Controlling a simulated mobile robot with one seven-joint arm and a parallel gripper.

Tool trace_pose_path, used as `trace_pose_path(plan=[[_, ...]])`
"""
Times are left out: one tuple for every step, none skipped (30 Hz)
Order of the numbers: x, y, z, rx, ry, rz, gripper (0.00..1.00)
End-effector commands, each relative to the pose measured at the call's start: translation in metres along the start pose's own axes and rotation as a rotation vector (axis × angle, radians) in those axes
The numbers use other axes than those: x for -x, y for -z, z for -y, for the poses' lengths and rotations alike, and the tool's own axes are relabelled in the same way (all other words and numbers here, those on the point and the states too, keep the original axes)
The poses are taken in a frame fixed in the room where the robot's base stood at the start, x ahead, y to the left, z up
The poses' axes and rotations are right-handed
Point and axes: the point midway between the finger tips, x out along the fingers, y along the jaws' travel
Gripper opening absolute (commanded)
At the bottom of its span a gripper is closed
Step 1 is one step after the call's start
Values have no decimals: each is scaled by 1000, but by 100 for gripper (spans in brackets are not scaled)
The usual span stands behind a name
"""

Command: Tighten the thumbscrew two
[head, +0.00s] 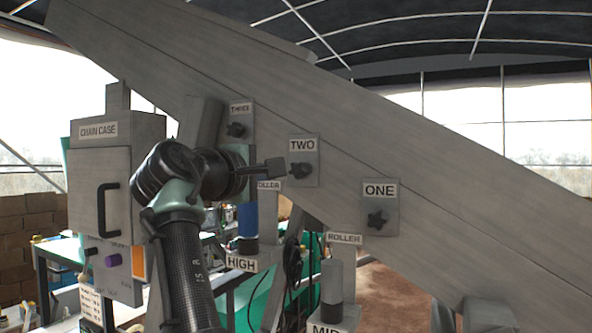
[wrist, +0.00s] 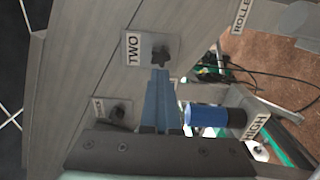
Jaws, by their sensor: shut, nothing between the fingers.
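Thumbscrew two (head: 301,170) is a dark lobed knob on a grey plate under the label TWO, on the side of the sloping grey beam. It also shows in the wrist view (wrist: 160,56), just beyond my fingertips. My gripper (head: 282,168) points right at the knob from its left, fingers shut and empty. In the wrist view the fingers of my gripper (wrist: 159,76) end close to the knob's edge. I cannot tell whether they touch it. The knob is not between the fingers.
Thumbscrew one (head: 377,220) sits lower right on the beam (head: 440,180), and another thumbscrew (head: 236,130) upper left. The chain case (head: 118,190) stands at left. Below are a blue roller (head: 247,220), a grey roller (head: 331,280) and hanging cables (head: 293,255).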

Motion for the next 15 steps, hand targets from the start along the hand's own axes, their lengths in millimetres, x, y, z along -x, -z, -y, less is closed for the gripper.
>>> trace_pose_path(plan=[[0,1,1,-74,2,-3,0],[0,2,0,-118,1,-3,0],[0,1,1,-179,2,-2,0],[0,1,1,-221,2,-2,0],[0,1,1,-261,2,-2,0],[0,1,1,-307,2,-1,0],[0,1,1,-337,2,-1,0],[0,1,1,-361,2,-1,0],[0,1,1,-384,2,-2,0],[0,1,1,-396,1,-1,0],[0,1,1,-403,1,-1,0],[0,1,0,-407,1,-1,0],[0,1,0,-408,1,-1,0],[0,1,0,-407,1,-1,0],[0,0,0,-407,1,-1,0]])
